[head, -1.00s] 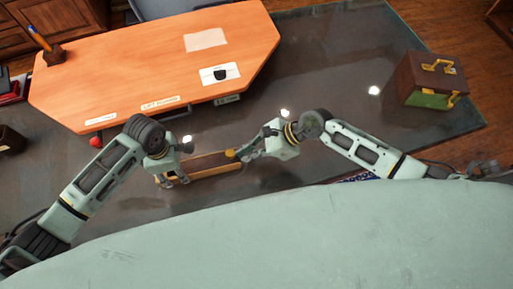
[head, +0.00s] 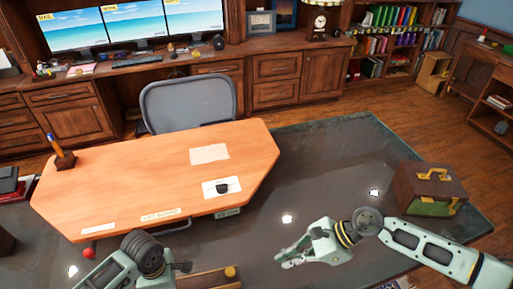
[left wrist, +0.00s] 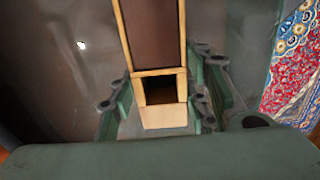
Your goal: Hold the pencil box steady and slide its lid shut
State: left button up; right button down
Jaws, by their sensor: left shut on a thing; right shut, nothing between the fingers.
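The pencil box (head: 207,279) is a narrow wooden box at the bottom edge of the head view, partly cut off, with a yellow knob (head: 231,271) near its right end. In the left wrist view, its pale frame surrounds a long brown panel (left wrist: 152,35). A short dark opening (left wrist: 160,90) shows between a pale crossbar and the pale near end. My left gripper (left wrist: 158,100) has its fingers on both sides of this near part and is shut on the box. My right gripper (head: 282,260) is shut and empty, right of the knob and apart from it.
The box is over a dark glossy table (head: 320,165). An orange desk board (head: 150,180) lies behind it. A brown and green case (head: 430,190) stands at the right. A chair (head: 188,103) and cabinets are beyond. The table between board and case is clear.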

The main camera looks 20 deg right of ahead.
pick_arm(q)
jog(key=o, duration=1.5)
jog(key=shift+a, duration=0.1)
jog(key=shift+c, duration=0.2)
